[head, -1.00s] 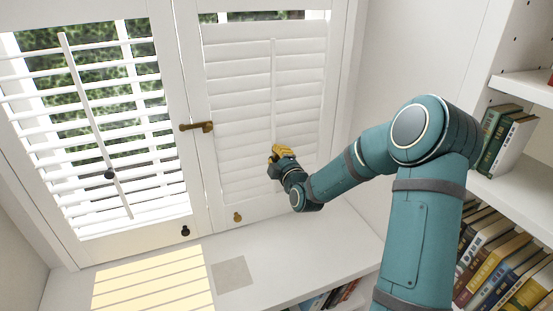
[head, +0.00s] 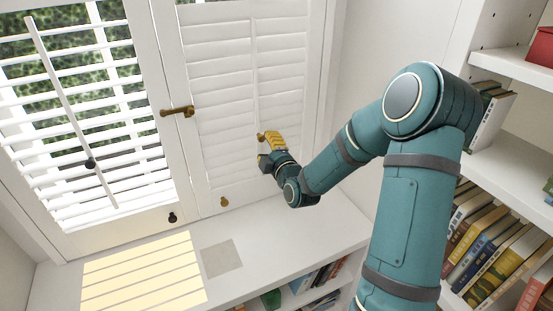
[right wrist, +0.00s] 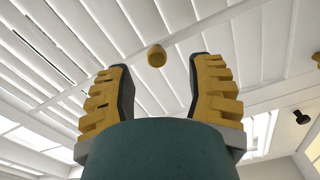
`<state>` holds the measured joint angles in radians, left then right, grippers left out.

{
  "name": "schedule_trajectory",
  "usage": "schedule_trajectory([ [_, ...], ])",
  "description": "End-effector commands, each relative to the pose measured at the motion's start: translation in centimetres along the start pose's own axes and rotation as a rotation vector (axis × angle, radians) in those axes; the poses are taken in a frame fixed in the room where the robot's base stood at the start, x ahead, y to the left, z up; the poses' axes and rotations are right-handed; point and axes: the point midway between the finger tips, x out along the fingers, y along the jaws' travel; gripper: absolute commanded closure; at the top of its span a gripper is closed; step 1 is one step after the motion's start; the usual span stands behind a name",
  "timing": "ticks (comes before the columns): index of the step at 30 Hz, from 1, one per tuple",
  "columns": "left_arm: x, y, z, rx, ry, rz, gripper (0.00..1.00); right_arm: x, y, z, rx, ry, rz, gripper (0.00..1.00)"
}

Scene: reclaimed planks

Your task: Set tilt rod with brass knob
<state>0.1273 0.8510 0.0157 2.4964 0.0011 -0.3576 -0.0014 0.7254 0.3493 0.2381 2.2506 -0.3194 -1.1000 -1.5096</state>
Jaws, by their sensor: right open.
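The brass knob (head: 262,137) sits on the white tilt rod (head: 256,75) of the right shutter panel (head: 215,110), whose slats look closed. My right gripper (head: 273,145) is beside the knob in the head view, at the lower part of the panel. In the right wrist view, the brass knob (right wrist: 156,55) shows between and beyond the two open yellow fingers (right wrist: 157,90), with visible gaps on both sides. Nothing is held. My left gripper is in neither view.
The left shutter (head: 75,110) has open slats and a rod with a dark knob (head: 90,163). A brass latch handle (head: 177,111) projects between the panels. A second brass knob (head: 224,201) is on the right panel's bottom frame. Bookshelves (head: 515,135) stand right.

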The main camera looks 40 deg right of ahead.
Motion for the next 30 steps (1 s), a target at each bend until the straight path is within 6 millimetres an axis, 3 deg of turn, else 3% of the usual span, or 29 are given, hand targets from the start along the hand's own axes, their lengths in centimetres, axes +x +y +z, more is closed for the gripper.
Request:
schedule_trajectory([
  [6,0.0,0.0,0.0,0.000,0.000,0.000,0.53,-4.4,0.0,0.0,-0.001,0.000,-0.002,0.46],
  [12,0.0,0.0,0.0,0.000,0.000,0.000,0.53,-6.7,0.0,0.0,0.001,0.000,-0.002,0.46],
  [30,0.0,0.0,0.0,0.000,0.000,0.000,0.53,-7.3,-0.1,0.0,0.001,0.000,-0.001,0.46],
])
